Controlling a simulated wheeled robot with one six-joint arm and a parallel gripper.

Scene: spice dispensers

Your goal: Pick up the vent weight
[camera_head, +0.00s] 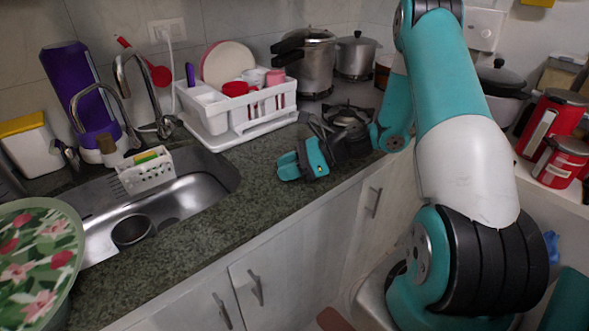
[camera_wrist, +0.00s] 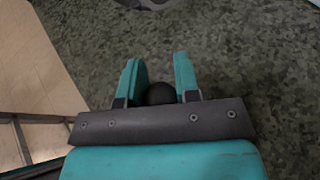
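A small, dark, rounded object (camera_wrist: 160,93), which looks like the vent weight, sits between the two fingers of my gripper (camera_wrist: 159,80) in the wrist view. Its lower part is hidden behind the grey gripper plate. The teal fingers stand apart, one on each side of it, and it nearly fills the gap. I cannot tell whether they press on it. In the head view my gripper (camera_head: 290,166) is low over the green stone counter, near its front edge. I cannot make out the weight there.
A white dish rack (camera_head: 235,110) stands behind my gripper, left of the stove (camera_head: 348,118). A pressure cooker (camera_head: 312,65) and another pot (camera_head: 356,55) stand at the back. The sink (camera_head: 190,195) is to the left. Bare counter (camera_head: 245,205) lies between sink and gripper.

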